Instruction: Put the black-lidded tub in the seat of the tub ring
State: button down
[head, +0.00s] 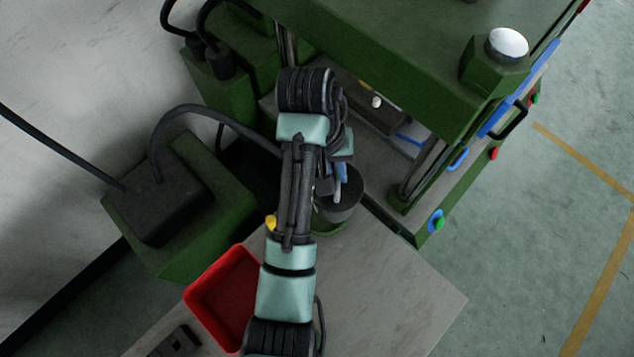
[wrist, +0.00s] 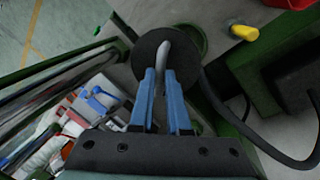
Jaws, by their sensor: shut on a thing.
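The black-lidded tub (head: 342,207) is upright or nearly so, just below my gripper; its round dark lid (wrist: 147,48) shows in the wrist view. My gripper (head: 340,172) has blue fingers, also seen in the wrist view (wrist: 165,76), shut on the grey curved handle (wrist: 164,50) of the lid. The green tub ring (head: 327,229) shows partly under the tub's near edge, and in the wrist view (wrist: 203,40) it peeks out at the lid's right side. The tub hides most of its seat. I cannot tell the height gap between them.
A red bin (head: 222,297) stands on the table (head: 400,283) at the near left. A small yellow object (wrist: 244,33) lies near the ring. The green press (head: 400,60) rises behind, with a green box and cables (head: 180,195) at left. The table's right part is clear.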

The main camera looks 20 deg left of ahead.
jog(key=shift+w+a+r+n, duration=0.15)
jog(key=shift+a+r, duration=0.1)
jog(key=shift+a, duration=0.3)
jog(key=shift+w+a+r+n, duration=0.1)
jog(key=shift+a+r+n, duration=0.1)
jog(key=shift+a, duration=0.35)
jog(key=x, duration=0.3)
jog(key=a+x, duration=0.1)
jog(key=x, duration=0.2)
jog(key=a+x, duration=0.1)
jog(key=x, duration=0.2)
jog(key=shift+s+f, duration=0.3)
jog(key=shift+f, duration=0.4)
jog(key=c, duration=0.9)
grip_release()
jog(key=shift+s, duration=0.1)
jog(key=p+v, duration=0.1)
jog(key=v, duration=1)
jog(key=shift+d, duration=0.15)
jog(key=shift+r+p, duration=0.7)
